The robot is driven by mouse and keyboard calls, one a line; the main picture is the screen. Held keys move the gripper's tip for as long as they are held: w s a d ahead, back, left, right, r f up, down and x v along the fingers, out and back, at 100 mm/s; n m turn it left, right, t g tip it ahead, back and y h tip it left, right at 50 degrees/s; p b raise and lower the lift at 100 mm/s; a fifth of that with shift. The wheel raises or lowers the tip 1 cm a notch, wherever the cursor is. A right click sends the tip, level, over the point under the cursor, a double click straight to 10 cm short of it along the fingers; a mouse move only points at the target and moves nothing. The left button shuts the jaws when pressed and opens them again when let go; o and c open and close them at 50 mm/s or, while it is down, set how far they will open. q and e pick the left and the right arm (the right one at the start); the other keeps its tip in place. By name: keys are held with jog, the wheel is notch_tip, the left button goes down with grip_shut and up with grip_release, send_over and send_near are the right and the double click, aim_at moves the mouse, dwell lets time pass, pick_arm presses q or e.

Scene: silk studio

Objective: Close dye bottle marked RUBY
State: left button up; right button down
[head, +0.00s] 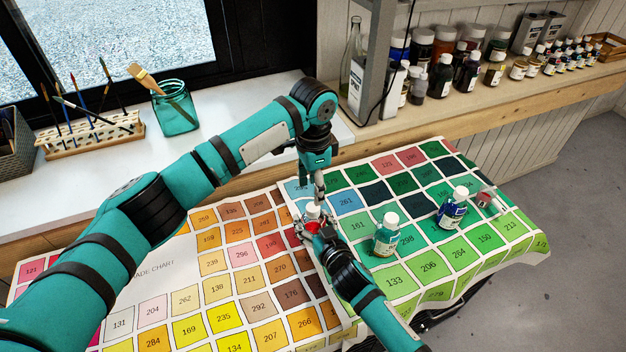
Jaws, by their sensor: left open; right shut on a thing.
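A small bottle with red showing at its side (300,227) stands on the shade chart cloth. My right gripper (307,230) is shut on it from the near side and hides much of it. A white cap (313,212) is at the bottle's top; I cannot tell how firmly it sits. My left gripper (319,193) is open and points down right above the cap, its fingertips close to it. I cannot tell whether they touch it. The bottle's label is hidden, so RUBY cannot be read.
A teal bottle (386,238) and a blue bottle (452,211), both white-capped, stand to the right on the cloth (215,290). A small red-and-white item (487,204) is beyond them. A brush rack (92,134) and jar (176,112) stand on the sill. Several bottles line the back shelf.

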aim_at(313, 207)
pick_arm(q)
jog(key=n, duration=0.7)
jog(key=shift+r, duration=0.2)
jog(key=n, duration=0.7)
jog(key=shift+r+n, duration=0.2)
jog(key=shift+n, duration=0.1)
jog(key=n, duration=0.6)
jog(key=shift+r+n, duration=0.2)
jog(key=shift+n, duration=0.2)
jog(key=n, duration=0.6)
jog(key=shift+r, duration=0.15)
jog(key=shift+f, duration=4.05)
